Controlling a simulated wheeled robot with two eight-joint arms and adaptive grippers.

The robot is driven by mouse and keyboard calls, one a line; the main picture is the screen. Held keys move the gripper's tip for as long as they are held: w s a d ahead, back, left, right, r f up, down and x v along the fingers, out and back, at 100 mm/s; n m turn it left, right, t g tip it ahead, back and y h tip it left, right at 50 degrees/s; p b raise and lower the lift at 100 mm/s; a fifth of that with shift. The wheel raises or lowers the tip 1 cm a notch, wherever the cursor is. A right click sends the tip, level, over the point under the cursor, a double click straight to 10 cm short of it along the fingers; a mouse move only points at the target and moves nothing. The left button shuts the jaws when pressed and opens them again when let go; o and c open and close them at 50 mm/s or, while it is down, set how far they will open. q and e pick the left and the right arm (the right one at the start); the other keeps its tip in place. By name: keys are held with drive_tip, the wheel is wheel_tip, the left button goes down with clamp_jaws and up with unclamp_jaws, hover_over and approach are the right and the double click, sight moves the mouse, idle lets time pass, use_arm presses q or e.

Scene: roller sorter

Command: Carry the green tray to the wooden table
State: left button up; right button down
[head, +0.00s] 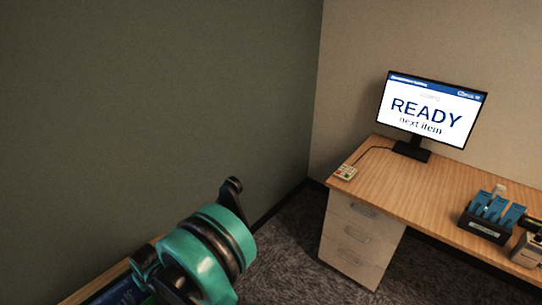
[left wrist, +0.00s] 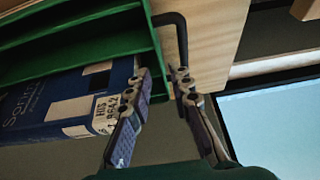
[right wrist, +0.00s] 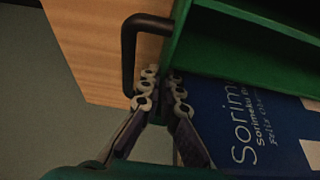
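The green tray (left wrist: 85,45) fills the upper left of the left wrist view. It also shows at the right of the right wrist view (right wrist: 225,55). Blue books (left wrist: 65,110) (right wrist: 250,125) lie in it, and a black bar handle (left wrist: 181,35) (right wrist: 130,50) stands out from each end. My left gripper (left wrist: 158,74) has its fingers apart, one over the tray's end and one by the handle. My right gripper (right wrist: 163,76) is at the other handle, fingertips close together; whether they grip it is hidden. Both grippers are out of the head view.
A wooden table (head: 375,180) with drawers stands at the right, bearing a monitor (head: 430,110), a small keypad (head: 345,172) and a dark box of blue items (head: 490,215). Its left-middle top is clear. A wooden surface (left wrist: 205,35) (right wrist: 100,45) lies beneath the tray. Walls enclose the corner.

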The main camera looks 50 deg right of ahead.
use_arm(q)
drive_tip(key=v, duration=0.7)
drive_tip(key=shift+r, duration=0.2)
idle(0.5)
drive_tip(key=shift+s, duration=0.15)
drive_tip(key=a+r, duration=0.5)
drive_tip(key=a, duration=0.4)
idle(0.7)
drive_tip(key=shift+a, duration=0.1)
use_arm(e)
drive_tip(key=c, duration=1.8)
unclamp_jaws()
drive_tip(key=shift+c, duration=0.2)
drive_tip(key=shift+r, duration=0.15)
drive_tip(key=v, duration=1.3)
drive_tip(key=shift+s+r, duration=0.25)
drive_tip(key=shift+r, duration=0.05)
